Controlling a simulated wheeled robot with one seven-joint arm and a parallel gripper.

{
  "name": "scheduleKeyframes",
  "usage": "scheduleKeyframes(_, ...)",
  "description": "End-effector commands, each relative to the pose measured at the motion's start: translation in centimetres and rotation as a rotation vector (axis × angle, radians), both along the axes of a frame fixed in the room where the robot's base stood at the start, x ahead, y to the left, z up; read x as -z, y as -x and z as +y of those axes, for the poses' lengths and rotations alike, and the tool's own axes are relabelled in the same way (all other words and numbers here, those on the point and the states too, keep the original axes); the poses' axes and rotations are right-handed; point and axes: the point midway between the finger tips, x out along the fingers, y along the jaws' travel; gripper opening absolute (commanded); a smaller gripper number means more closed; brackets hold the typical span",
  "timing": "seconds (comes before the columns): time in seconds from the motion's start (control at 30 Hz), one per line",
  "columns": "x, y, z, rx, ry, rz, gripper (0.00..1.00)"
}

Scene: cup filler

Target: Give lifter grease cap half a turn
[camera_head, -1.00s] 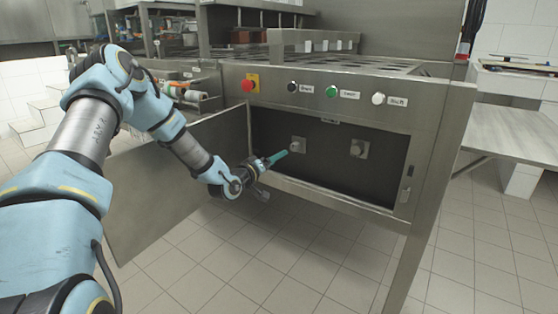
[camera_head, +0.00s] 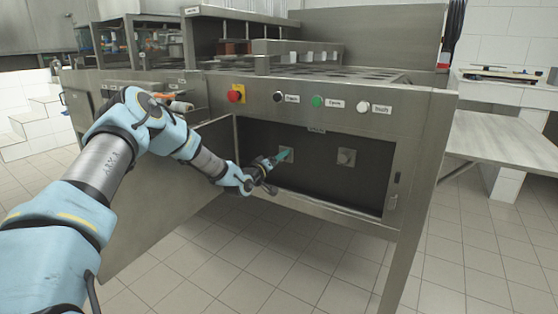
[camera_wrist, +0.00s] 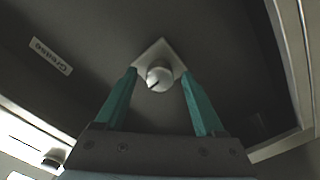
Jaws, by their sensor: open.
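Two round grease caps on square plates sit on the back wall of the open compartment. The left cap's plate (camera_head: 288,150) is partly covered by my gripper (camera_head: 283,156); the right cap (camera_head: 346,157) is clear. In the wrist view, a pale round cap (camera_wrist: 160,77) with a short dark mark stands on a diamond-turned plate (camera_wrist: 157,52). My gripper (camera_wrist: 158,75) has its teal fingers apart, one on each side of the cap. I cannot tell how deep the fingertips reach, and no contact shows. Which cap is the lifter's is not readable.
The compartment's frame (camera_head: 330,212) surrounds the opening. A red emergency button (camera_head: 236,94) and several labelled buttons sit above. A "Grease" label (camera_wrist: 50,57) is on the inner wall. The tiled floor in front is free.

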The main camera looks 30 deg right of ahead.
Motion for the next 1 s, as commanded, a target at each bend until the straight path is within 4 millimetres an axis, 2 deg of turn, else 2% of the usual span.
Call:
scheduleKeyframes(0.23,0.01,0.0,-0.04,0.0,0.0,0.0,0.69)
scheduleKeyframes(0.83,0.02,0.01,0.0,0.0,0.0,0.0,0.01)
scheduleKeyframes(1.0,0.03,0.0,0.0,0.0,0.0,0.0,0.0)
